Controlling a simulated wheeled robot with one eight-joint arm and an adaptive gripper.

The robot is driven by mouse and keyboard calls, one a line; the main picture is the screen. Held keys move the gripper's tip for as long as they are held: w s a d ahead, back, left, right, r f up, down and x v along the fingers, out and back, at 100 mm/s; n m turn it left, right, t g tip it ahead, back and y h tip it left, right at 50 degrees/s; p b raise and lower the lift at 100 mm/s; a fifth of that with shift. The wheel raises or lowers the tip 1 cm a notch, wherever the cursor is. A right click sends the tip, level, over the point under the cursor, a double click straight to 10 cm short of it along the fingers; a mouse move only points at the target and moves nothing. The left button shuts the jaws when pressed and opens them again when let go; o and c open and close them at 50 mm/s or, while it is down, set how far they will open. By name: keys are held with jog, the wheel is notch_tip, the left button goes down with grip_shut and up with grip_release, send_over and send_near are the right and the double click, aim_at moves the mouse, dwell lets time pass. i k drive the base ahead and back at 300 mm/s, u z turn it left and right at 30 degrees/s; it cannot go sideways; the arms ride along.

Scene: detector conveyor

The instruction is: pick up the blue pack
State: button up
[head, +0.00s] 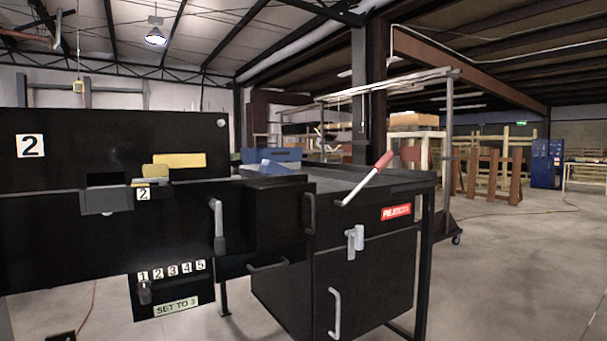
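Two blue things show near the middle of the head view, behind the front black cabinet. One is a dark blue box-like thing (285,154). The other is a lighter blue, slanted piece (270,167) just in front of and below it. I cannot tell which is the blue pack, or whether the two touch. Their lower parts are partly hidden by the black cabinet edges. My gripper is not in view.
A black machine panel (60,245) marked 2 fills the left, with yellow pieces (180,160). A lever with a red handle (383,160) rises from the black cabinet (375,280) with a red reject label. Open concrete floor (520,270) lies at right.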

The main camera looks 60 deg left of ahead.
aim_at(267, 166)
jog(key=u, duration=0.05)
jog(key=i, duration=2.75)
jog(key=u, duration=3.45)
jog(key=i, duration=1)
jog(key=z, duration=0.05)
